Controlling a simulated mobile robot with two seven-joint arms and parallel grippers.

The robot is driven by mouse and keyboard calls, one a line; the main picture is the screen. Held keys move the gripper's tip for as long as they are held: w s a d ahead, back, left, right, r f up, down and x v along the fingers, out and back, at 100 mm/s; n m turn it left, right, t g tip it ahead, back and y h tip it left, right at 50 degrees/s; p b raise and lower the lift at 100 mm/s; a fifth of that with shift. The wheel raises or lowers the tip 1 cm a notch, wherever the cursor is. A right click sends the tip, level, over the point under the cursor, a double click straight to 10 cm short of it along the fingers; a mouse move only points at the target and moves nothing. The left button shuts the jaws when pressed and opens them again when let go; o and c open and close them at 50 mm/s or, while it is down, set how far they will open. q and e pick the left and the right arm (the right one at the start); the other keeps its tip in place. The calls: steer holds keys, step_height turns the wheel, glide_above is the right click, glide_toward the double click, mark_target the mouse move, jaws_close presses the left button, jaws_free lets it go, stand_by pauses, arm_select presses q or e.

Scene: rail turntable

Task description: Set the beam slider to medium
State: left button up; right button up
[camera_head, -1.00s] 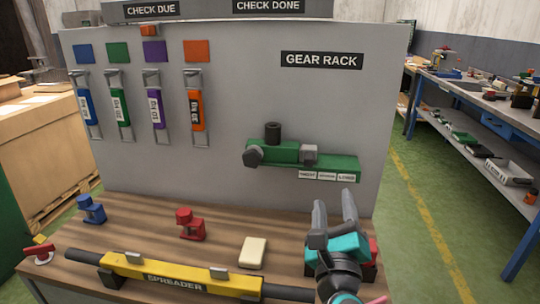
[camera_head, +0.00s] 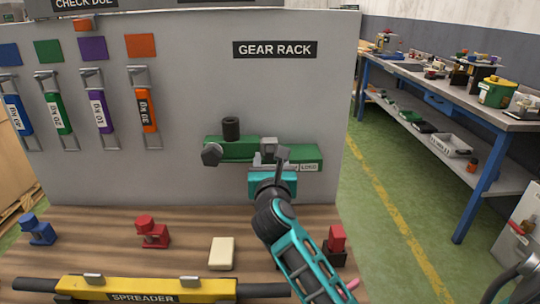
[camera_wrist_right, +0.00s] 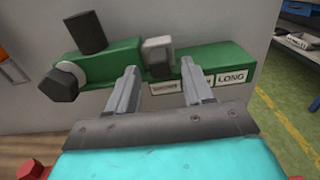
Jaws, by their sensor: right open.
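The green beam (camera_head: 308,153) is fixed to the grey panel under the GEAR RACK sign. It carries a grey block slider (camera_head: 269,145), a black cylinder (camera_head: 231,128) and a dark knob (camera_head: 211,154) at its left end. In the right wrist view the slider (camera_wrist_right: 157,52) stands above the leftmost of the white labels. The middle label is partly hidden by a finger; the right one (camera_wrist_right: 231,78) reads LONG. My right gripper (camera_head: 270,157) is open and empty, in front of the beam just below the slider. In the wrist view its fingers (camera_wrist_right: 160,82) point at the beam, one each side of the slider.
On the wooden bench (camera_head: 185,255) are a yellow SPREADER bar (camera_head: 205,290), a cream block (camera_head: 221,253), and red (camera_head: 152,232) and blue (camera_head: 38,230) clamp-like pieces. A blue-legged workbench (camera_head: 470,190) stands right, beyond open floor.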

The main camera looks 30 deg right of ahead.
mark_target(270, 150)
steer(key=shift+x, duration=1.45)
jaws_close()
